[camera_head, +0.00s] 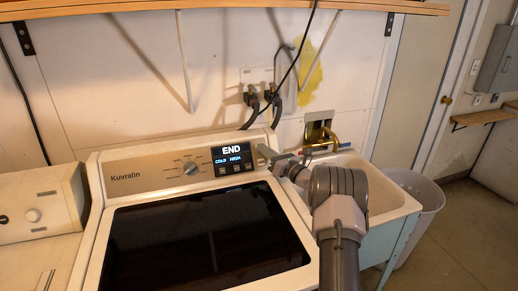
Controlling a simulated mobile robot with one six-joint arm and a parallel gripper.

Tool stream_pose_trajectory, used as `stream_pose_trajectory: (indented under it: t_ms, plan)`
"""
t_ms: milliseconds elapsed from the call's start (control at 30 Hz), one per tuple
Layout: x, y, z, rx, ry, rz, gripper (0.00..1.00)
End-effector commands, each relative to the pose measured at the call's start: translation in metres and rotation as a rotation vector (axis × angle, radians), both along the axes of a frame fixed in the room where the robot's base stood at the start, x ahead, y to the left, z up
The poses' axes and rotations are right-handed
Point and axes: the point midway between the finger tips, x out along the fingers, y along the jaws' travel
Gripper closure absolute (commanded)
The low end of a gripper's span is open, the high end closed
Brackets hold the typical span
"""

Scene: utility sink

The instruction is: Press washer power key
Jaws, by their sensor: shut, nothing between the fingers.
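The washer (120,215) is white with a dark glass lid and a tan control panel (140,178) marked "Kuvralin". Its lit display (232,155) reads "END", "COLD" and "HIGH". Several small dark keys (236,169) sit in a row under the display; their labels are too small to read, so I cannot tell which is the power key.
A round dial (190,168) is left of the display. A utility sink (385,196) with a brass faucet stands right of the washer, with a pale bin (428,205) beyond it. Another white appliance (35,210) is at left. A wooden shelf (230,4) runs above.

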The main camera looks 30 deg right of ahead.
Motion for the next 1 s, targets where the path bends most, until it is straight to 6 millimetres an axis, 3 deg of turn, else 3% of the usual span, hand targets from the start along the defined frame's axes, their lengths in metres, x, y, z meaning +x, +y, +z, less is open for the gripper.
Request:
stream_pose_trajectory:
  t_ms: [1000]
  plan:
    - [0.0072,-0.0017,-0.0046,0.0,0.0,0.0,1.0]
